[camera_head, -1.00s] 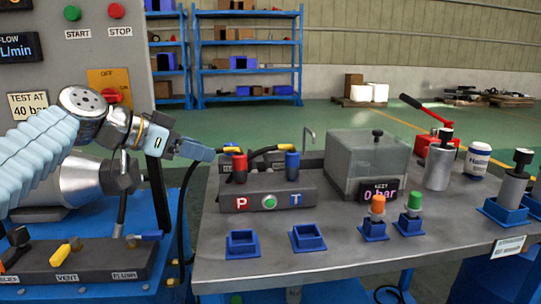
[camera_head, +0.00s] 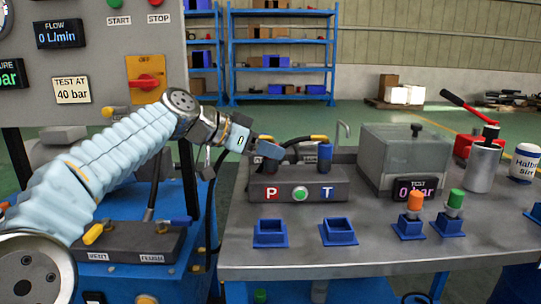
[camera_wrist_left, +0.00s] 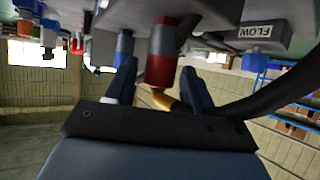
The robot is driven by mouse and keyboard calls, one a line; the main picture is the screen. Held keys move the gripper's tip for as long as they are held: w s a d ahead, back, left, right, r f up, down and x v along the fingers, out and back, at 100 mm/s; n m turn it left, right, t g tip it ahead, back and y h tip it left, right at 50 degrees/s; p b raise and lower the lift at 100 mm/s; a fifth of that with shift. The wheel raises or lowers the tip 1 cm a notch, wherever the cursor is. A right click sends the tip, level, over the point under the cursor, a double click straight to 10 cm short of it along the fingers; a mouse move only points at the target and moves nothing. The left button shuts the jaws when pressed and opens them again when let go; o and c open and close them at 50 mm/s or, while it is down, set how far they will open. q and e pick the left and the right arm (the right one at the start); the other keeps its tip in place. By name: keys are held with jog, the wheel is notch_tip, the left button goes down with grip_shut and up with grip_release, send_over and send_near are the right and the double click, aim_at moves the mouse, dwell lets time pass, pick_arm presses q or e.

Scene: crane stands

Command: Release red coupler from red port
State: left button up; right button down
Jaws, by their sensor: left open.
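The red coupler (camera_wrist_left: 159,72) has a dark hose with a yellow end. In the left wrist view, which looks upside down, it lies between the two dark blue fingers of my open left gripper (camera_wrist_left: 157,68). In the head view, my left gripper (camera_head: 266,150) is at the red coupler's place and hides most of it. The port block (camera_head: 325,186) has a red P label (camera_head: 271,194), a green button and a blue T label. The blue coupler (camera_head: 325,156) stands upright on the T side. My right gripper is not in view.
Two empty blue holders (camera_head: 270,232) (camera_head: 338,231) sit in front of the block. Orange (camera_head: 415,201) and green (camera_head: 455,199) caps stand to the right. A clear-lidded tank (camera_head: 405,152) is behind them. The hose (camera_head: 213,200) hangs past the table's left edge.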

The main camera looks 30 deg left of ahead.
aim_at(265, 138)
pick_arm(q)
jog(key=c, duration=0.8)
jog(key=shift+c, duration=0.2)
jog(key=shift+d+r, duration=0.1)
jog(key=shift+r, duration=0.05)
jog(key=shift+d+r, duration=0.1)
grip_shut()
jog(key=shift+a+r+p, duration=0.2)
jog(key=shift+r+p, duration=1.8)
jog(key=shift+r, duration=0.4)
